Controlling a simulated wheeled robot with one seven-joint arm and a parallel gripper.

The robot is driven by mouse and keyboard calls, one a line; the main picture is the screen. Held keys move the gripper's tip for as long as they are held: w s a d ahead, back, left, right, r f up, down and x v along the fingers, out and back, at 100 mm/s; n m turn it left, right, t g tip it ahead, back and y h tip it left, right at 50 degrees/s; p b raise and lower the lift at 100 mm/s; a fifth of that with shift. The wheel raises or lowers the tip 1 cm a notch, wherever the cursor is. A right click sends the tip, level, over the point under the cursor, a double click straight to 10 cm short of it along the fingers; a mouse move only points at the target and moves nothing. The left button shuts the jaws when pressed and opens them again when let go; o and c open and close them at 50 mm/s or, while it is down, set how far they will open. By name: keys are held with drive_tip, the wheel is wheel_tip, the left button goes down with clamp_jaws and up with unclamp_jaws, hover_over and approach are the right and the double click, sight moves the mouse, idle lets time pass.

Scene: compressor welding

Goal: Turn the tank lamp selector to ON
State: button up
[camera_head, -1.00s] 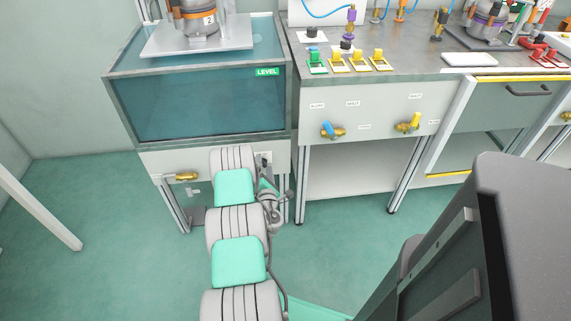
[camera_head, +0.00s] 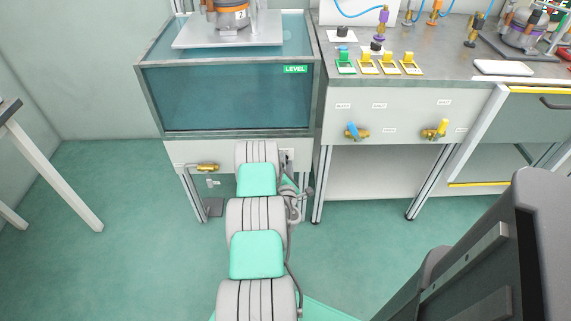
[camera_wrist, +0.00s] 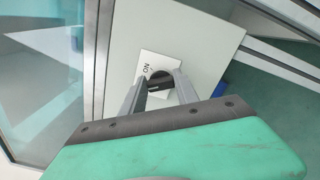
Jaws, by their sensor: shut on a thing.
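The tank lamp selector (camera_wrist: 159,80) is a small dark knob on a white plate (camera_wrist: 148,62) marked ON, in the middle of the wrist view. My gripper (camera_wrist: 158,82) has its two grey fingers on either side of the knob and is shut on it. The fingers hide part of the knob and plate, and I cannot tell which position it points to. In the head view the plate (camera_head: 289,154) shows only partly, at the right of the panel under the glass tank (camera_head: 230,98). My arm hides the gripper there.
A brass valve (camera_head: 207,167) sits on the panel left of my arm. To the right stands a bench with a blue-handled valve (camera_head: 354,131), a yellow-handled valve (camera_head: 437,129) and several coloured switches (camera_head: 377,64). A white-legged table (camera_head: 55,165) stands at the left. Green floor between is clear.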

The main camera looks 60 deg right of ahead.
drive_tip(key=shift+a+f, duration=0.1)
drive_tip(key=shift+f, duration=0.05)
clamp_jaws()
drive_tip(key=shift+m, duration=0.4)
drive_tip(key=m, duration=1.1)
drive_tip(key=shift+f+p, duration=0.2)
drive_tip(key=shift+p, duration=0.1)
drive_tip(key=o, duration=1.2)
unclamp_jaws()
drive_tip(key=shift+s, duration=0.1)
